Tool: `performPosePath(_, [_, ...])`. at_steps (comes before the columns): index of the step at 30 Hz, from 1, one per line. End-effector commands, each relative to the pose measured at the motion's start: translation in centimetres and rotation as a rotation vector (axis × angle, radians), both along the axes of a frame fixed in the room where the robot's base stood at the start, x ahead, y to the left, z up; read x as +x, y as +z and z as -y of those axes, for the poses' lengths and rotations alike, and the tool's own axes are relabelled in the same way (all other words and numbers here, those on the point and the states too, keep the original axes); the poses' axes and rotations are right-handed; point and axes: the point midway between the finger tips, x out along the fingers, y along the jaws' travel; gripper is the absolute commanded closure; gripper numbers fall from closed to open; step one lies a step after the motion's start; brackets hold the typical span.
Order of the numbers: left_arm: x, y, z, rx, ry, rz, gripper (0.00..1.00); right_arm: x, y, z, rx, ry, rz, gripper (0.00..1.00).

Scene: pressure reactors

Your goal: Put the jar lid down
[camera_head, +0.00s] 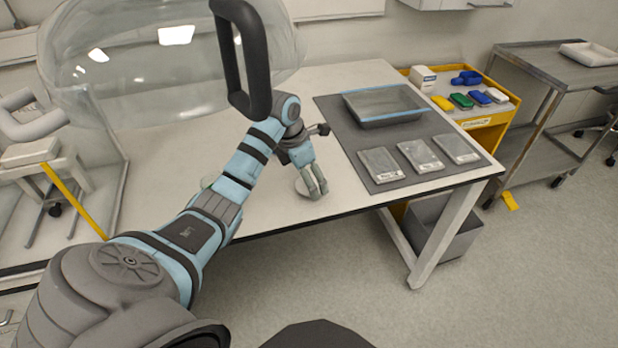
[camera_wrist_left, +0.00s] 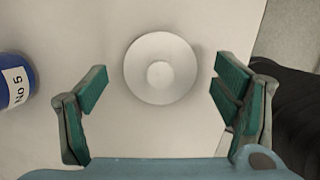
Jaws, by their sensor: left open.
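The jar lid (camera_wrist_left: 160,68) is a round pale disc with a raised centre. It lies flat on the white table and also shows, partly hidden by the fingers, in the head view (camera_head: 301,187). My left gripper (camera_wrist_left: 161,84) is open, with its green-padded fingers spread on either side of the lid and a gap to each. In the head view the left gripper (camera_head: 317,191) points down at the table near its front edge. My right gripper is not in view.
A yellow cart (camera_head: 487,122) with small coloured items stands beyond. A large transparent dome with a dark handle (camera_head: 233,60) covers the upper left.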

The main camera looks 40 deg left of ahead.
Motion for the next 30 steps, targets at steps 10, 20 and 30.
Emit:
performPosePath(10, [-1.5, 6.5, -0.7, 0.002, 0.000, 0.002, 0.18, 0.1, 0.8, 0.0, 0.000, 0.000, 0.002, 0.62])
performPosePath(20, [-1.6, 6.6, -0.7, 0.000, -0.001, 0.000, 0.18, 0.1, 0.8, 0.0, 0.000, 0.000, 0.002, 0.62])
performPosePath(30, [-1.6, 6.6, -0.7, 0.000, -0.001, 0.000, 0.18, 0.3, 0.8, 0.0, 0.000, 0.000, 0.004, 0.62])
